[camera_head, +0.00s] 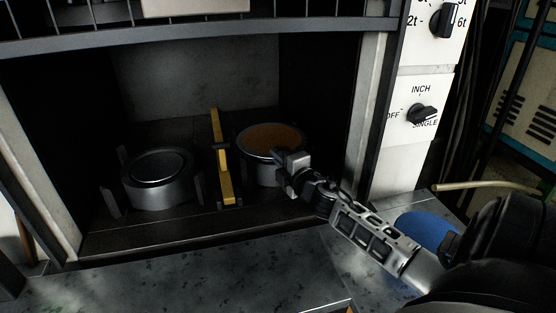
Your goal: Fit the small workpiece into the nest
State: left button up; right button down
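Two round metal holders stand inside the dark machine opening. The left holder (158,195) is grey and has a smaller raised round part (157,165) in its top. The right holder (262,173) has an orange-brown round top (270,137). I cannot tell which round part is the small workpiece or which holder is its nest. My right gripper (283,157) is at the front right rim of the right holder and covers part of it. Whether its fingers are open, or grip anything, is too dark and small to tell. My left gripper is out of view.
Dark short posts flank the left holder. The opening has a pale right side post (365,110) and a metal front ledge (190,275). A blue round thing (428,230) lies at the right, partly behind my arm.

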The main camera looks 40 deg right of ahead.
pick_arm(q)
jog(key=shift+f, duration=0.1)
pick_arm(e)
jog(key=shift+f, duration=0.15)
jog(key=shift+f+b, duration=0.3)
jog(key=shift+b, duration=0.05)
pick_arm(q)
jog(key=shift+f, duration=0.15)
pick_arm(e)
jog(key=shift+f, duration=0.2)
jog(key=c, duration=1.6)
grip_release()
jog(key=shift+c, duration=0.2)
jog(key=shift+f, duration=0.1)
